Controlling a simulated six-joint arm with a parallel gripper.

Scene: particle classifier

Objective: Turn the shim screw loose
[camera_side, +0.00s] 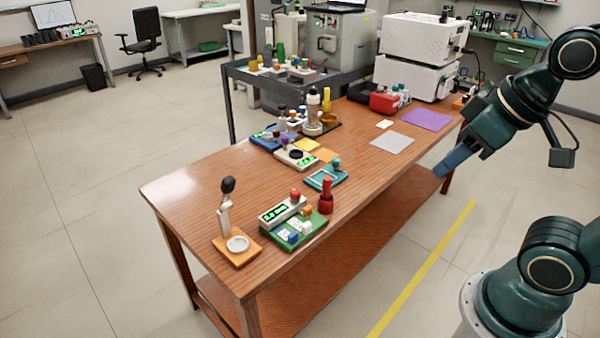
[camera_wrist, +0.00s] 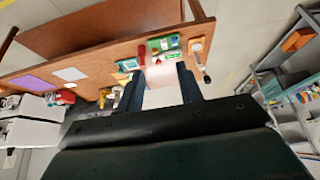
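I cannot tell for certain which part is the shim screw. Small devices stand at the near end of the wooden table: a green board (camera_side: 293,232) with a readout box (camera_side: 281,211) and a red knob (camera_side: 295,194), a dark red upright piece (camera_side: 326,197) beside it, and an orange base (camera_side: 237,249) with a black-tipped lever (camera_side: 226,192). A teal device (camera_side: 326,179) sits behind. My gripper (camera_side: 446,168) is off the table's right edge, far from them, touching nothing. In the wrist view its fingers (camera_wrist: 160,90) stand apart, with a pale patch between them that I cannot identify.
A blue tray (camera_side: 266,139) and a pale readout device (camera_side: 296,158) stand mid-table. A grey sheet (camera_side: 392,143) and a purple sheet (camera_side: 426,119) lie flat. White boxes (camera_side: 417,60) stand at the back. A grey cart (camera_side: 239,72) adjoins. The near-left tabletop is clear.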

